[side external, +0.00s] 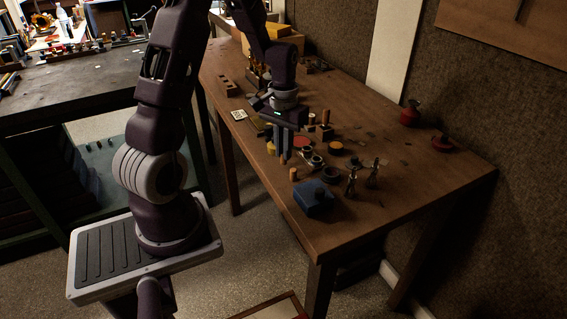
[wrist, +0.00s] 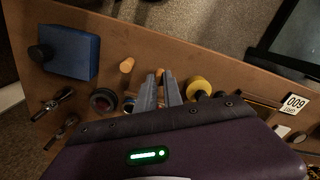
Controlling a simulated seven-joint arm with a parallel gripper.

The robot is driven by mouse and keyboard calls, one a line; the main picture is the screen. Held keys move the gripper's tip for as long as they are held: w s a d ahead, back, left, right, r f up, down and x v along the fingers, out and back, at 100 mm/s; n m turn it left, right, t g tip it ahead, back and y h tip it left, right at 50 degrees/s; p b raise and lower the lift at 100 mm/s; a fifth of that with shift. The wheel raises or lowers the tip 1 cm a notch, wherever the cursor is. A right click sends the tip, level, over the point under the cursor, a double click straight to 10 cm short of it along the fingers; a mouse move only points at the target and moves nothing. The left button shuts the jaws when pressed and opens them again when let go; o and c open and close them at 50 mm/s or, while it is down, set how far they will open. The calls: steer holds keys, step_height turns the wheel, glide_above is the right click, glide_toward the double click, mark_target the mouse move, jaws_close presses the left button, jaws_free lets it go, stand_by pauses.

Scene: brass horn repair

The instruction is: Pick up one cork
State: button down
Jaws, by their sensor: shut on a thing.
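My gripper (side external: 283,157) points straight down over the near part of the wooden workbench. In the wrist view its two fingertips (wrist: 160,80) are close together, shut on a small tan cork (wrist: 160,73) that is mostly hidden between them. Another tan cork (wrist: 127,65) stands on the bench to the left of the fingers, apart from them; it also shows in the side view (side external: 293,174). From the side I cannot tell whether the held cork touches the bench.
A blue box with a dark knob (side external: 314,198) stands near the front edge. Dark rings (side external: 330,174), a yellow-topped round tin (wrist: 198,88) and metal tools (side external: 352,180) lie close by. Red containers (side external: 410,113) are at the back right. The bench's right side is mostly free.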

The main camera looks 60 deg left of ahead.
steer(key=shift+r, duration=3.25)
